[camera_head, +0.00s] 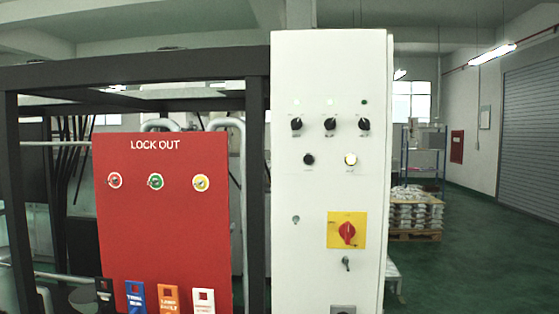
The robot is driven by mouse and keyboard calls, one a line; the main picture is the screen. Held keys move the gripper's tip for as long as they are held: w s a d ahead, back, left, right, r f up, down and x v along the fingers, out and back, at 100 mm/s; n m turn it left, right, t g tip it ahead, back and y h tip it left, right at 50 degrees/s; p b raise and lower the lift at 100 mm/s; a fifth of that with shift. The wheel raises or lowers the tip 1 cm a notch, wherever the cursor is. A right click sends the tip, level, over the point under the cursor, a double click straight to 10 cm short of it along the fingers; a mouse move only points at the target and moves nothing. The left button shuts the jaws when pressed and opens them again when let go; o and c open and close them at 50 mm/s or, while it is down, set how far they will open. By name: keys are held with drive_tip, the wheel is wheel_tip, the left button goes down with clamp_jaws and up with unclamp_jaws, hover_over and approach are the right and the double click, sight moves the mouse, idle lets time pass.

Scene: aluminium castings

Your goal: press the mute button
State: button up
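A tall white control cabinet (284,200) stands upright in the middle of the view, its front facing me. Three black knobs (330,124) sit in a row near its top, with small indicator lights above them. The small labels are too small to read, so I cannot tell which control is the mute button. My gripper is not in view.
A red rotary switch (347,233) on a yellow plate and a key switch (346,263) sit lower on the cabinet. A red LOCK OUT board (165,235) with tags hangs left, within a dark metal frame (256,190). A loaded pallet (414,235) stands behind right; green floor is open there.

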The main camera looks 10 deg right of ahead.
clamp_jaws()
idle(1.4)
